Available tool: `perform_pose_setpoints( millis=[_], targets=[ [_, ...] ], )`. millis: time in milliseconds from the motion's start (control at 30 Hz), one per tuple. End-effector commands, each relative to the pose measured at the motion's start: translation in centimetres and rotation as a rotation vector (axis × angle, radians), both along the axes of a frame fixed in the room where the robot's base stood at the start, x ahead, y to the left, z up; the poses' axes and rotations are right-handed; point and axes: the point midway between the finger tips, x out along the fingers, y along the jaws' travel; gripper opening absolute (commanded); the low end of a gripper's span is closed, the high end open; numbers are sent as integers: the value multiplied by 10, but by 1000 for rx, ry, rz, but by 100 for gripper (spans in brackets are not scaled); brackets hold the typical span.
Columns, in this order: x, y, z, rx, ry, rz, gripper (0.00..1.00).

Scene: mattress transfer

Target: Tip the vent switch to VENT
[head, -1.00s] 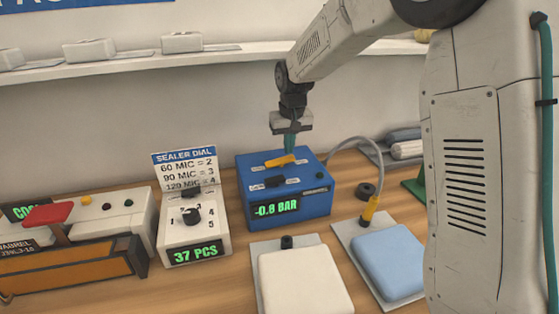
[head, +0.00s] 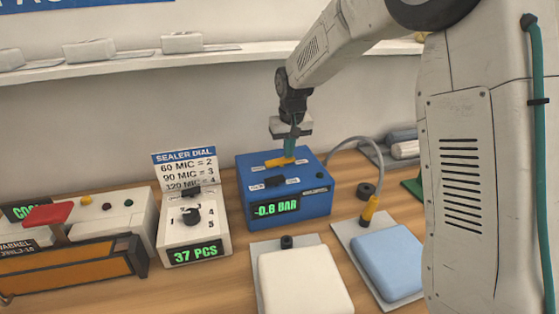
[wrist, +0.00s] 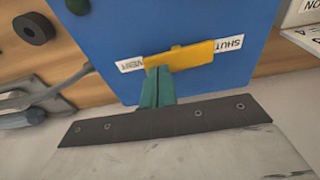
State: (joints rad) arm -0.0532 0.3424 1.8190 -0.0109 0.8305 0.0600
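The blue vacuum box (head: 308,203) stands on the bench and its display reads about -0.8 BAR. The yellow vent switch (head: 276,162) lies across its top; it also shows in the wrist view (wrist: 195,53). There it sits between a VENT label (wrist: 131,65) on the left and a SHUT label (wrist: 229,45) on the right. My gripper (head: 290,155) points down, with its teal fingertips together (wrist: 158,72) at the VENT-side part of the switch. They appear to touch it, but exact contact is hard to tell. Nothing shows between the fingers.
The sealer dial unit (head: 195,235) stands left of the blue box. A white pad (head: 303,282) and a blue pad (head: 388,263) lie in front on plates. A grey hose (head: 350,141) curves to a yellow fitting (head: 369,208) on the right. A shelf (head: 200,58) runs behind.

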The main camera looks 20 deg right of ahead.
Motion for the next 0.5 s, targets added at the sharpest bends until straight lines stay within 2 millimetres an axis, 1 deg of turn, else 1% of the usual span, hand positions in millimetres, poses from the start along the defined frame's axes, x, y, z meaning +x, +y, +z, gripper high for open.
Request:
perform_pose_setpoints(
  millis=[333,500],
  targets=[
    [0,0,-6,0,0,0,0],
    [0,0,-1,0,-1,0,0]
  ],
)
